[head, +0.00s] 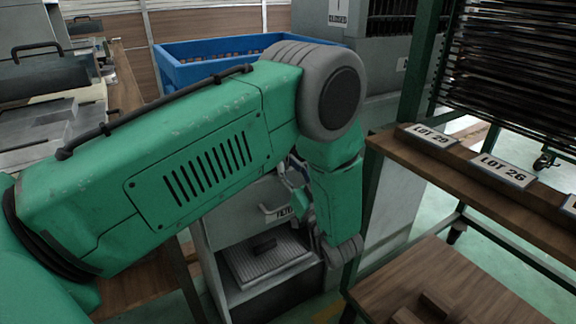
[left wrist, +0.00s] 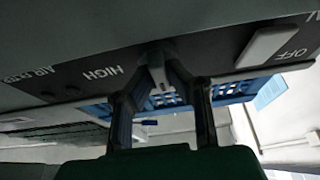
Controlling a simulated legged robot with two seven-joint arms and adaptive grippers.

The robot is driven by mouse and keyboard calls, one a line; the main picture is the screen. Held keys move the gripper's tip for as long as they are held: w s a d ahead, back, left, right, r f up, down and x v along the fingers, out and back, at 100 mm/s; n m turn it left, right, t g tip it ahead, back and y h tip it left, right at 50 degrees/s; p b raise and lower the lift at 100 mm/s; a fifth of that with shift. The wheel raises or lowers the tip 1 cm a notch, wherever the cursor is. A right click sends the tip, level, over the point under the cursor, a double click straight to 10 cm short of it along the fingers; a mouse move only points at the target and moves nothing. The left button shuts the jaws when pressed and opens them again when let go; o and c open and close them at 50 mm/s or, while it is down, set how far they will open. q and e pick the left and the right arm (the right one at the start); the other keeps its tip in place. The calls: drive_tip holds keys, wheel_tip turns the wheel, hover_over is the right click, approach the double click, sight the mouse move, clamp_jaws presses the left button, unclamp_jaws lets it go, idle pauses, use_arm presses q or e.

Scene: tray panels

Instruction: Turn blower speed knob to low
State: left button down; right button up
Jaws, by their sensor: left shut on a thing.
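A grey control panel (left wrist: 215,48) runs across the top of the left wrist view, with its lettering upside down. A dark strip on it carries the word HIGH, with OFF farther right. A grey knob (left wrist: 157,68) sticks out from the panel near HIGH. My left gripper (left wrist: 163,88) is shut on this knob, one finger on each side. The knob's exact setting cannot be told. In the head view my green left arm crosses the middle and hides the knob. My right gripper is in neither view.
A white rocker-like switch (left wrist: 265,45) is by OFF. In the head view, a blue bin (head: 200,68) stands behind my arm. A wooden shelf with lot labels (head: 465,172) is at right, with a lower wooden surface (head: 470,285). A grey ridged tray (head: 265,268) lies below my arm.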

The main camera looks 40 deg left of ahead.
use_arm(q)
drive_tip(key=shift+d+f, duration=0.1)
drive_tip(key=shift+f, duration=0.1)
drive_tip(key=c, duration=1.6)
unclamp_jaws()
drive_tip(key=shift+o, duration=0.2)
drive_tip(key=shift+w, duration=0.1)
drive_tip(key=shift+r, duration=0.1)
drive_tip(key=v, duration=0.7)
drive_tip(key=shift+d, duration=0.3)
drive_tip(key=shift+f, duration=0.25)
